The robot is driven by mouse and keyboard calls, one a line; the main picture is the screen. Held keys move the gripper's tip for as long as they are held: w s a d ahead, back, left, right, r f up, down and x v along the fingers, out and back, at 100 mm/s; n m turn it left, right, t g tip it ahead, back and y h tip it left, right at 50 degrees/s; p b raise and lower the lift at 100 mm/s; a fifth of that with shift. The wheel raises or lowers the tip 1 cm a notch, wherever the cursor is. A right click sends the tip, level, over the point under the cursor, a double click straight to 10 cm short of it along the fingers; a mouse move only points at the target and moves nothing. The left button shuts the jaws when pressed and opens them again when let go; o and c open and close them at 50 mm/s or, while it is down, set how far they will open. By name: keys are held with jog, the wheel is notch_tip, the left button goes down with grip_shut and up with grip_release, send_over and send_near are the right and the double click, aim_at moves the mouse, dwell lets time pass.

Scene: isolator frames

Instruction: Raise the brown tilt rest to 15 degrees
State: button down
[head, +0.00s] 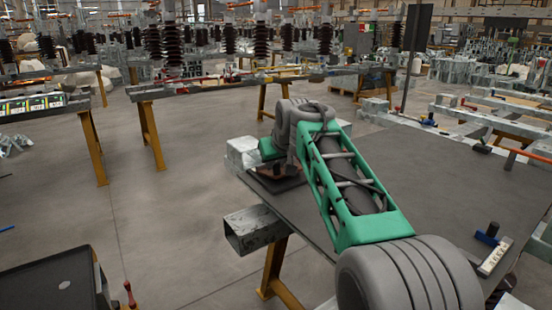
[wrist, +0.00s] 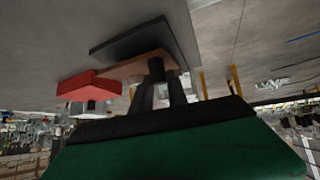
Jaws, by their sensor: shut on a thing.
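The brown tilt rest (wrist: 126,68) shows in the wrist view as a thin brown plate beside a dark flat base (wrist: 140,38). A red block (wrist: 88,85) sits at its left end. My gripper (wrist: 158,76) has its dark fingers at the plate's near edge and is shut on it. The exact contact and the angle of the rest cannot be read. In the head view a little of the brown rest (head: 268,172) shows low on the near left corner of the dark table, largely hidden by my green and grey arm.
The dark tabletop (head: 440,180) is mostly clear to the right of my arm. A blue-handled tool and a pale block (head: 495,257) lie at its right edge. A metal box beam (head: 254,229) juts out at the front left. Benches with insulators stand behind.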

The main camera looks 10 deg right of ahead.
jog(key=c, duration=1.3)
grip_release()
jog(key=shift+r, duration=0.1)
jog(key=p+v, duration=0.2)
jog(key=v, duration=0.5)
jog(key=shift+s+r, duration=0.2)
jog(key=shift+s, duration=0.05)
jog(key=shift+c, duration=0.2)
